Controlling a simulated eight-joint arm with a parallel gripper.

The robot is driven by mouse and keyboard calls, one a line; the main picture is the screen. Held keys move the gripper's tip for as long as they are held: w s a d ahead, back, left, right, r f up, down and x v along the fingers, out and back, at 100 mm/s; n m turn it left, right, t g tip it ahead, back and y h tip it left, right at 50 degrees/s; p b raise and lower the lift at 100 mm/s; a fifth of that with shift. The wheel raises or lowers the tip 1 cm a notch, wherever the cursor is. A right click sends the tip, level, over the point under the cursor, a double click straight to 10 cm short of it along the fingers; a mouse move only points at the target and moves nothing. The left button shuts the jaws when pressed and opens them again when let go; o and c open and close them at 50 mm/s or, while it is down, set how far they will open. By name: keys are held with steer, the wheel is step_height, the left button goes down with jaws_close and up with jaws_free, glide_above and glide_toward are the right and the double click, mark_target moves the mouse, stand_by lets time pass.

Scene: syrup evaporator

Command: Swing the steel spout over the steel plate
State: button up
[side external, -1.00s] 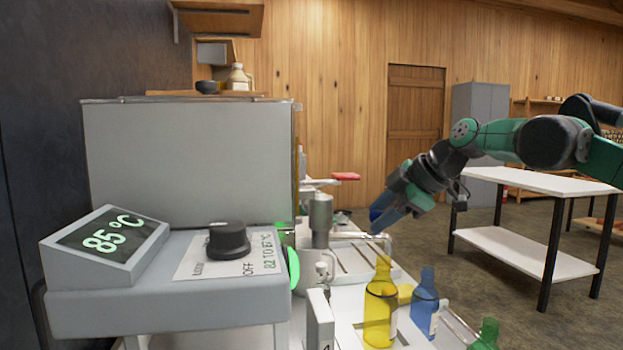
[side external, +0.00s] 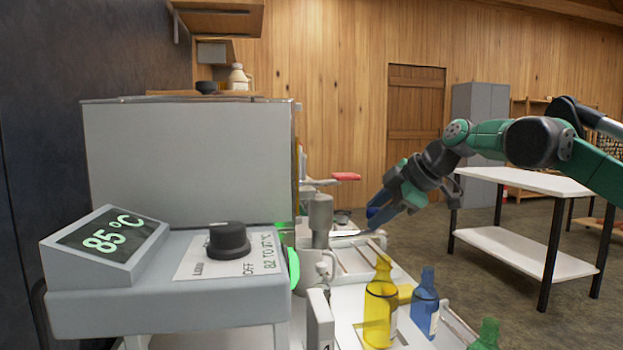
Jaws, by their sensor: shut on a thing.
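A grey steel cylinder (side external: 320,215) stands at the right side of the big steel evaporator box (side external: 190,160). The steel spout (side external: 346,233) shows as a thin pale bar running right from near the cylinder. My gripper (side external: 373,221) points down and left at the bar's right end, its dark blue fingers shut on the spout. The exact contact is small and partly hidden by the fingers. I cannot clearly make out the steel plate among the pale surfaces below the spout.
A yellow bottle (side external: 378,312), a blue bottle (side external: 425,302) and a green bottle (side external: 486,335) stand in front. A steel mug (side external: 312,270) is below the cylinder. A red handle (side external: 346,176) sticks out above the spout. A white table (side external: 540,183) stands at right.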

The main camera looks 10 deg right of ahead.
steer(key=o, duration=0.7)
steer(key=shift+v, duration=2.5)
steer(key=s+d+f+m+h, duration=0.1)
steer(key=s+d+f+m, duration=0.2)
steer(key=s+f+m, duration=0.2)
steer(key=s+d+f+m+h, duration=0.2)
steer(key=s+d+f+m, duration=0.2)
steer(key=s+f, duration=0.3)
steer(key=s+d+f+m+h, duration=0.2)
steer(key=s+d+f+m, duration=0.1)
steer(key=s+f+m, duration=0.4)
steer(key=shift+s+d, duration=0.15)
steer(key=shift+s, duration=0.75)
steer(key=shift+s+d, duration=0.15)
steer(key=shift+s, duration=0.75)
